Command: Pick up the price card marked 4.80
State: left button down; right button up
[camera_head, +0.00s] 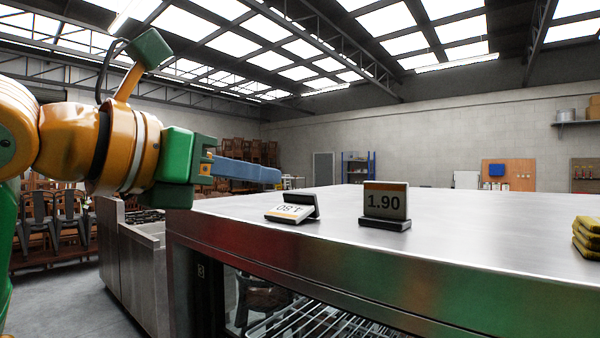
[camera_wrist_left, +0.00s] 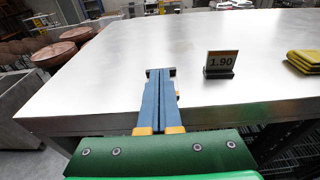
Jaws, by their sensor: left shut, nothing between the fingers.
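The price card marked 4.80 (camera_head: 288,212) lies tipped over on the steel top in the head view, its figures upside down and its dark base raised at the right. The price card marked 1.90 (camera_head: 385,203) stands upright to its right, and also shows in the left wrist view (camera_wrist_left: 220,62). My left gripper (camera_head: 277,176) is shut and empty, above and slightly left of the tipped card in the head view. In the left wrist view, its blue fingers (camera_wrist_left: 160,74) cover most of a dark thing at their tips, probably the tipped card. My right gripper is not in view.
The steel counter top (camera_head: 480,232) is mostly clear.

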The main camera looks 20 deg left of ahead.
aim_at(282, 211)
pick_arm(q)
jog(key=v, duration=1.2)
jog(key=p+x, duration=0.1)
jog(key=x, duration=0.4)
jog(key=p+x, duration=0.2)
jog(key=x, duration=0.3)
jog(key=p+x, duration=0.2)
jog(key=x, duration=0.4)
jog(key=shift+w+a+r, duration=0.15)
jog(key=shift+w+r, duration=0.1)
jog(key=shift+r, duration=0.05)
jog(key=shift+w+f+b, duration=0.15)
jog(key=shift+f+b, duration=0.2)
jog(key=shift+f, duration=0.65)
jog(key=shift+s, duration=0.3)
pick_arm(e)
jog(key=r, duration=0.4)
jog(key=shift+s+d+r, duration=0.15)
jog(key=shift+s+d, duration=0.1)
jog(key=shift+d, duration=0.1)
